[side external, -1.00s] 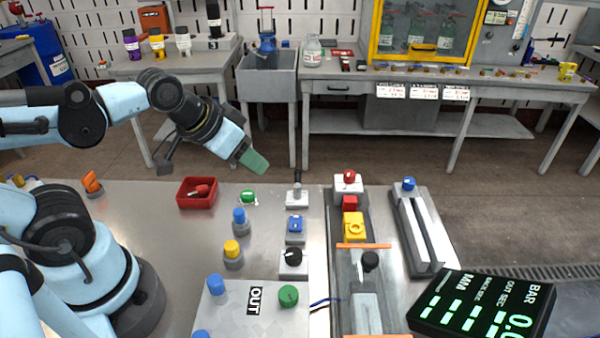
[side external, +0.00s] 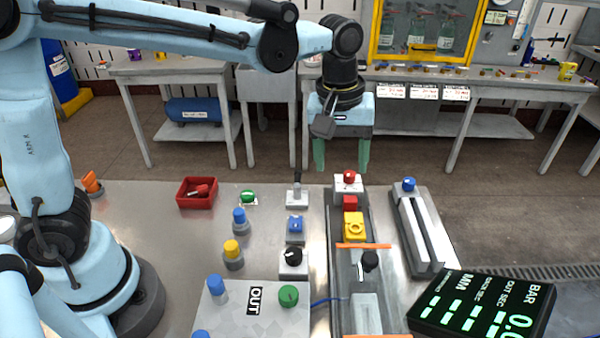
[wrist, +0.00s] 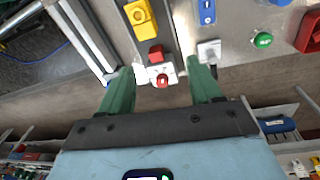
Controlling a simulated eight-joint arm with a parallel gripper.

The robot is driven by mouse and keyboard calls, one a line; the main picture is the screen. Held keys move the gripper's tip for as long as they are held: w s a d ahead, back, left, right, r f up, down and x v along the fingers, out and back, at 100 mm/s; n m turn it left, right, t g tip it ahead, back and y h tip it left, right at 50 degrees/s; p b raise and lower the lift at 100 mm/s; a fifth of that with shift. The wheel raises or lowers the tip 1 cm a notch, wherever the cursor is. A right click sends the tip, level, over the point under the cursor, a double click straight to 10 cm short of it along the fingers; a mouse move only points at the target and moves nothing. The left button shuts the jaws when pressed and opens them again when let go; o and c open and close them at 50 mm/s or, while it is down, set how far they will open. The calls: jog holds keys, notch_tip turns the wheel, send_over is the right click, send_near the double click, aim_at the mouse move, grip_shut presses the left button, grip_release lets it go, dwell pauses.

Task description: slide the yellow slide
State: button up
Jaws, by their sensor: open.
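The yellow slide (side external: 354,226) sits in the grey channel (side external: 334,217), a yellow block with a ring-shaped top. It also shows at the top of the wrist view (wrist: 141,18). A red block (side external: 350,202) lies just behind it, and a white block with a red knob (side external: 349,182) stands at the channel's far end. My gripper (side external: 341,160) hangs above and behind that far end, green fingers pointing down. It is open and empty. In the wrist view my gripper (wrist: 161,76) has its fingers apart on either side of the red knob's block; the yellow slide lies beyond them.
A rail with a blue knob (side external: 409,184) stands right of the channel. Left of it are a blue switch (side external: 295,224), a black knob (side external: 292,256) and a small lever (side external: 297,192). An orange bar (side external: 364,246) crosses the channel nearer the camera.

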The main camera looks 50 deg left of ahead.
aim_at(354, 217)
jog(key=shift+n+g, duration=0.6)
jog(key=shift+n, duration=0.2)
jog(key=d+f, duration=0.1)
jog(key=f, duration=0.3)
jog(key=w+d+f, duration=0.1)
jog(key=f, duration=0.4)
jog(key=d+f, duration=0.1)
jog(key=f, duration=0.4)
jog(key=shift+w+d, duration=0.15)
jog(key=shift+w, duration=0.05)
jog(key=shift+r, duration=0.1)
jog(key=shift+c, duration=0.2)
